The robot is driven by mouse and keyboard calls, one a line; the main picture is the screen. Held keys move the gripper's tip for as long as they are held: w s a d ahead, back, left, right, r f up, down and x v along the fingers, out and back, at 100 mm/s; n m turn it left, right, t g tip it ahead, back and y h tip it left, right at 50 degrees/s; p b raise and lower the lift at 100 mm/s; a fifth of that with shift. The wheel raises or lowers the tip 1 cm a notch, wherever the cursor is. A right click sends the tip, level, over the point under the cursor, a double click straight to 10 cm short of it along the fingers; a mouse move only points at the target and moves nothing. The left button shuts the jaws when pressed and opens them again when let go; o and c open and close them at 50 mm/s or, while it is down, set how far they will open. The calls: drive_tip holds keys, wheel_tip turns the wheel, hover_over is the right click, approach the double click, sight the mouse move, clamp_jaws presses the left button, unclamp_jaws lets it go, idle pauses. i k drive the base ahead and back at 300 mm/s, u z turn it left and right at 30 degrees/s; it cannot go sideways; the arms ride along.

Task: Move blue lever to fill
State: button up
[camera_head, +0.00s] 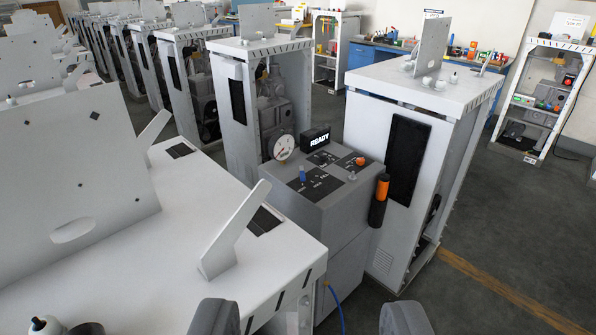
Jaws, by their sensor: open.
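The blue lever (302,174) is small and stands on the dark top panel of a grey dispenser box (340,235) in the middle of the view. Its exact setting is too small to read. My gripper (308,312) shows as two grey fingers at the bottom edge, wide apart, with nothing between them. It is short of the box and not touching the lever.
The box top also carries a round gauge (283,146), a READY sign (316,138) and an orange knob (360,161). An orange-and-black handle (381,200) hangs at its right side. White cabinets (405,190) flank it. A white table (170,230) fills the left. Open floor lies right.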

sight(302, 174)
drive_tip(key=z, duration=0.3)
drive_tip(key=i, duration=0.45)
drive_tip(key=z, duration=0.7)
drive_tip(key=i, duration=1.3)
drive_tip(key=u, duration=0.25)
drive_tip(key=i, duration=1.05)
drive_tip(key=u, duration=0.9)
drive_tip(key=k, duration=0.65)
drive_tip(key=u, duration=0.25)
drive_tip(key=i, duration=0.75)
drive_tip(key=z, duration=0.1)
